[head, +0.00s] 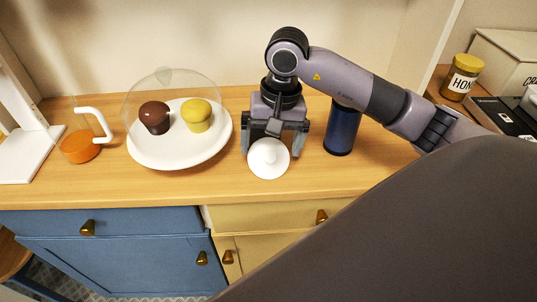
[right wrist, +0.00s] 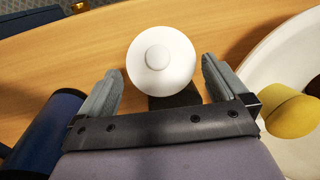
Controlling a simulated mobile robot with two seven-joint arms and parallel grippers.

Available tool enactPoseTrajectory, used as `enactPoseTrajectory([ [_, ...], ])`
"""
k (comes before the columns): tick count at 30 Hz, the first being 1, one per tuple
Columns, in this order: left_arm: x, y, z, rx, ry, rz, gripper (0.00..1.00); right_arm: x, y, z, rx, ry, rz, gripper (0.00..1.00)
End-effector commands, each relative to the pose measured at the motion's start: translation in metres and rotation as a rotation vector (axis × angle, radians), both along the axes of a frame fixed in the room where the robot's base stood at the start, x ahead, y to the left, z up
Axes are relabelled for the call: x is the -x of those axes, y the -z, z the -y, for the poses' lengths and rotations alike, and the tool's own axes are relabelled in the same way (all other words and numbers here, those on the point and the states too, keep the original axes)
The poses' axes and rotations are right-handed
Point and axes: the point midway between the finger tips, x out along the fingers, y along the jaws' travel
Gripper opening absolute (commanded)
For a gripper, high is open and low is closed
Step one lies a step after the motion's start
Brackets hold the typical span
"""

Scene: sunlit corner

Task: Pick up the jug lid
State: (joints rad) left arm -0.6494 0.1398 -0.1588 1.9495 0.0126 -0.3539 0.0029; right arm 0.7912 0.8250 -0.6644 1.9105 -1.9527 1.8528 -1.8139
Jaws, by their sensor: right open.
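The white round jug lid (head: 268,160) with a small knob lies near the counter's front edge. It also shows in the right wrist view (right wrist: 161,62). My right gripper (head: 271,148) is open above the counter, with one finger on each side of the lid. In the right wrist view, the fingers of the gripper (right wrist: 160,72) show gaps to the lid on both sides. A clear jug (head: 83,140) with a white handle and orange contents stands at the left. My left gripper is not in view.
A white plate (head: 155,157) with a brown and a yellow muffin under a clear dome stands left of the gripper. A dark blue canister (head: 342,130) stands close on the right. A honey jar (head: 461,77) and a cream box (head: 505,55) are farther right.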

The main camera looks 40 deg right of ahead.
Motion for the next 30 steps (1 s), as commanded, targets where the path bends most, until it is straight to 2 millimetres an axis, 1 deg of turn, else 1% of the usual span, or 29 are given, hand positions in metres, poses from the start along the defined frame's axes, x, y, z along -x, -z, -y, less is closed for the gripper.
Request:
enactPoseTrajectory([
  [1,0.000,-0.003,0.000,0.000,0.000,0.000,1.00,0.000,0.006,-0.001,-0.002,0.000,-0.005,1.00],
  [3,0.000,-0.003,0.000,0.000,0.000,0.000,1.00,0.000,0.016,-0.002,-0.001,0.000,-0.004,1.00],
  [6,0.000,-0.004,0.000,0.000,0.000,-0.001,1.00,-0.001,0.024,-0.003,-0.001,0.000,-0.002,1.00],
  [14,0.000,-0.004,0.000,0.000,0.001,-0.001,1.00,-0.002,0.027,-0.003,-0.001,0.000,0.001,1.00],
  [15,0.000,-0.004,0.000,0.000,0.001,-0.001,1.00,-0.002,0.027,-0.003,-0.001,0.000,0.001,0.94],
  [18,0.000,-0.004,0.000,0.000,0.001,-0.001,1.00,-0.002,0.027,-0.003,-0.001,0.000,0.001,0.65],
  [26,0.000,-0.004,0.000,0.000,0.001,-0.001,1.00,-0.002,0.027,-0.003,-0.001,0.000,0.001,0.64],
  [30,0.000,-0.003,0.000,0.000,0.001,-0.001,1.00,-0.002,0.022,-0.003,-0.001,0.000,0.003,0.64],
])
